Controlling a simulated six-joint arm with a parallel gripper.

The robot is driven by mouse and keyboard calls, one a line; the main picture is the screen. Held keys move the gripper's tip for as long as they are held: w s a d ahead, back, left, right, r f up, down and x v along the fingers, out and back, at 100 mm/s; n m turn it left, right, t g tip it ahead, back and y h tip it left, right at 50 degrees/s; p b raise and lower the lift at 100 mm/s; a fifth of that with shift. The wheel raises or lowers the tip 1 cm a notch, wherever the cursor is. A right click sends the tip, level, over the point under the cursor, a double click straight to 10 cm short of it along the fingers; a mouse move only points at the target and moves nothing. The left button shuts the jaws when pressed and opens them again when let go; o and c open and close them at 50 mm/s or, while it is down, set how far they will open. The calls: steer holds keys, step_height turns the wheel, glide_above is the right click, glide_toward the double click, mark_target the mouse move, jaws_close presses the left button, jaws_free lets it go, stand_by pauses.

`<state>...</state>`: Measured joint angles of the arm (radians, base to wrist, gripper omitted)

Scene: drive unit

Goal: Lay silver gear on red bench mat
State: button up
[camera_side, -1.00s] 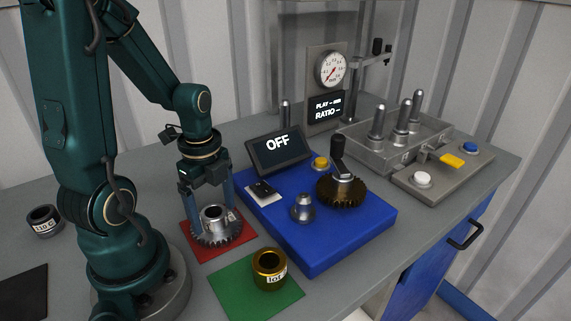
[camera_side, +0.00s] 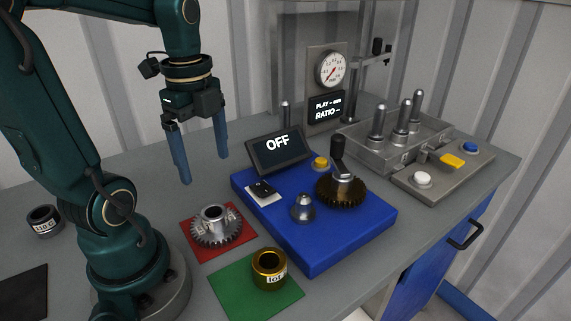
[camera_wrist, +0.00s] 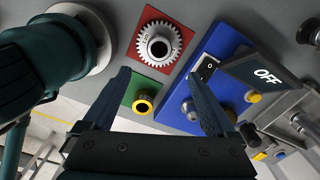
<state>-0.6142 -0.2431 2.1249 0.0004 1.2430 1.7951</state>
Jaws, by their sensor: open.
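The silver gear (camera_side: 215,228) lies flat on the red bench mat (camera_side: 204,253), its hub upright. In the wrist view the gear (camera_wrist: 159,44) sits within the red mat (camera_wrist: 173,15), with red showing around it. My gripper (camera_side: 202,170) is open and empty. It is raised above the bench, up and behind the gear, and is clear of it. In the wrist view its two fingers (camera_wrist: 156,92) are spread wide with nothing between them in their grip.
A green mat (camera_side: 230,291) holds a brass collar (camera_side: 269,270). A blue base (camera_side: 322,254) carries a dark gear with a crank (camera_side: 341,190), a small cone post (camera_side: 303,208) and an OFF screen (camera_side: 278,149). A dark ring (camera_side: 43,221) lies at the left.

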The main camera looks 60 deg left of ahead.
steer(key=d+n+t, duration=0.5)
steer(key=d+n, duration=0.5)
steer(key=n, duration=0.3)
steer(key=shift+r+n, duration=0.3)
steer(key=shift+r, duration=0.05)
